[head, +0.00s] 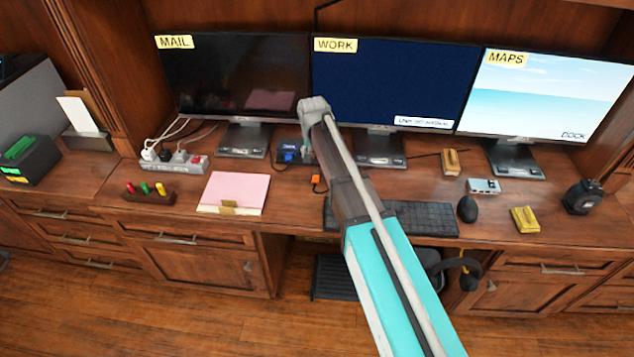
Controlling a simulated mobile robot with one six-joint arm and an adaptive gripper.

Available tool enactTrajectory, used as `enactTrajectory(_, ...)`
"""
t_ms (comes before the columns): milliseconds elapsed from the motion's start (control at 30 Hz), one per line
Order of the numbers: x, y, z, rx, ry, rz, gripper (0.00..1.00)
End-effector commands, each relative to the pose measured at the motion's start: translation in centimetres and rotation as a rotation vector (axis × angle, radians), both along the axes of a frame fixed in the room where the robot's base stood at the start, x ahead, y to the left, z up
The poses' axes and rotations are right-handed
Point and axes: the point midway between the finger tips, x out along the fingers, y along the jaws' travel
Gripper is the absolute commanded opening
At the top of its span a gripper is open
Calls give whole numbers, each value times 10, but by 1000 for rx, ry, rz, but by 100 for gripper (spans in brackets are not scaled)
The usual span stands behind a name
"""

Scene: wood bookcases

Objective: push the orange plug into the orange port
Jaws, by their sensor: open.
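A small orange piece (316,180), which looks like the orange plug, is on the desk just left of my arm. It is too small to tell its shape or which way it faces. A dark box with a blue part (289,153) stands behind it, below the middle of the monitors. I cannot make out an orange port; part of this area is behind my arm. My arm reaches from the lower right up over the desk, its grey wrist end in front of the monitors. My gripper's fingers do not show; the arm covers that place.
Three monitors, MAIL (240,75), WORK (395,85) and MAPS (545,95), line the back. A power strip (175,163), pink pad (236,190) and peg block (150,195) lie left. A keyboard (425,217), mouse (467,208) and grey hub (483,185) lie right.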

Motion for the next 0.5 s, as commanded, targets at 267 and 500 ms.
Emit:
enactTrajectory(267,4,-1,-26,0,0,0,74)
enactTrajectory(500,7,-1,-44,0,0,-1,74)
